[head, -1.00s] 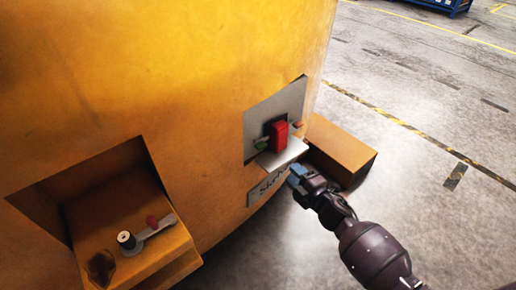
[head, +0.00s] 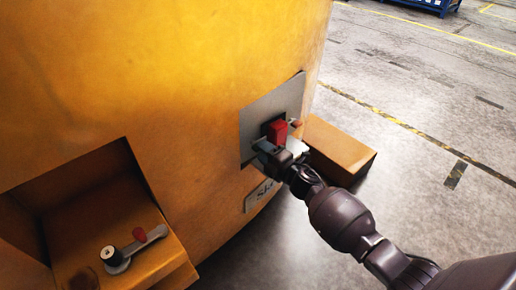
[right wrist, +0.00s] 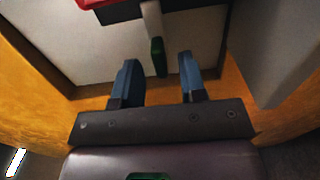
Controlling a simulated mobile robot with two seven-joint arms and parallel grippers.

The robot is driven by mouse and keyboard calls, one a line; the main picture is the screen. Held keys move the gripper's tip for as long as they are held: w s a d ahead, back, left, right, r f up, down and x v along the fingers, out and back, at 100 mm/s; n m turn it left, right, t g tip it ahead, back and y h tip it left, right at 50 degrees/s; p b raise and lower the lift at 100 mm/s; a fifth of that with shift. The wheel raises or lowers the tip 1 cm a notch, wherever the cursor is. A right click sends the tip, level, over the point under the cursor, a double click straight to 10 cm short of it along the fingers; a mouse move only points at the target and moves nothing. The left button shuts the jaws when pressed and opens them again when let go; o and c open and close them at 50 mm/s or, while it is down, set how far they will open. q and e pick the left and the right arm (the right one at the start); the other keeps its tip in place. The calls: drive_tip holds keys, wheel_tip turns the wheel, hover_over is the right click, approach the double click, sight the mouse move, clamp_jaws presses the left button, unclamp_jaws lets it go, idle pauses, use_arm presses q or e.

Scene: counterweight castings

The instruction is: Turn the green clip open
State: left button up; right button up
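The green clip (right wrist: 157,57) shows in the right wrist view as a small dark green tab on a pale stem, below the edge of a red block. My right gripper (right wrist: 158,72) is open, its two blue fingers apart, with the clip's tab between and a little beyond the fingertips. I cannot tell whether either finger touches it. In the head view the right gripper (head: 268,150) is at the grey plate, just below the red block (head: 277,131), and hides the clip. My left gripper is not in view.
The grey plate (head: 252,125) is set in a large yellow casting (head: 190,70). A brown box (head: 340,150) stands on the floor behind my right arm.

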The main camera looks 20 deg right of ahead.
drive_tip(key=shift+x, duration=1.35)
drive_tip(key=shift+c, duration=0.4)
clamp_jaws()
